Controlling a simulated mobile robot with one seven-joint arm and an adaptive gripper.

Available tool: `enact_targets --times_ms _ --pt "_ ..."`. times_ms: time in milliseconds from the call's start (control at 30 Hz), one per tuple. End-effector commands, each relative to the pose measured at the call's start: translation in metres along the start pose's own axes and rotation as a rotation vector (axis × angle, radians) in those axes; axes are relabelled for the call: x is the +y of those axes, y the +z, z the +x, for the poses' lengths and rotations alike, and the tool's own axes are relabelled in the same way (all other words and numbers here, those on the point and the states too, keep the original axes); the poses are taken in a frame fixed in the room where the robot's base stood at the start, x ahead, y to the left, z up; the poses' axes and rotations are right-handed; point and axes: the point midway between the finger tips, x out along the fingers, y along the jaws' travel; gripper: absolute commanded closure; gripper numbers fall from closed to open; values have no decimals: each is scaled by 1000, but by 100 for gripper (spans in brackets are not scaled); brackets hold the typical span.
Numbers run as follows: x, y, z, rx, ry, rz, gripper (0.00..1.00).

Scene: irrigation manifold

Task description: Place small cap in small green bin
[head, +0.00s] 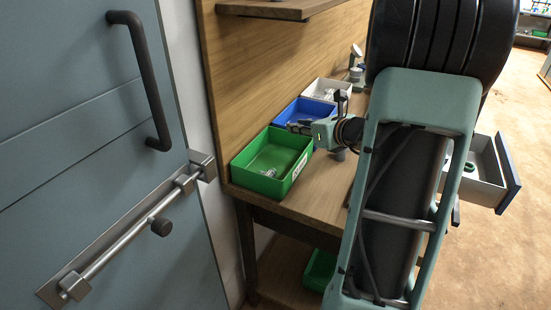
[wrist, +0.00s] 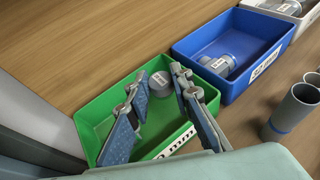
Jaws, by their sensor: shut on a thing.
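My gripper (wrist: 159,80) shows in the wrist view with its two fingers shut on a small grey cap (wrist: 160,88) with a pale label. The cap is between the fingertips, over the far part of a green bin (wrist: 92,119). In the head view my gripper (head: 293,127) is above the bench, near where the green bin (head: 247,182) and the blue bin meet. The cap is too small to make out there. My fingers hide part of the bin floor in the wrist view.
A blue bin (wrist: 192,60) holding a grey fitting (wrist: 217,65) and a white bin (head: 327,89) stand beyond the green one. Grey cylinders (wrist: 292,112) stand right of the bins. A wood panel (head: 270,55) rises behind. Another green bin (head: 319,270) sits below the bench.

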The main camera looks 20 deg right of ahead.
Motion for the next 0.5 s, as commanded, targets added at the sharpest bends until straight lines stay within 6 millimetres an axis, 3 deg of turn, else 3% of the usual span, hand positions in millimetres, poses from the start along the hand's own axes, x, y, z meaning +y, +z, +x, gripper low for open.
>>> enact_targets --times_ms 67,200,500 --pt "20 -7 13 2 6 0 90" --pt "37 -30 33 2 4 3 90" --pt "55 -48 51 1 3 0 90"
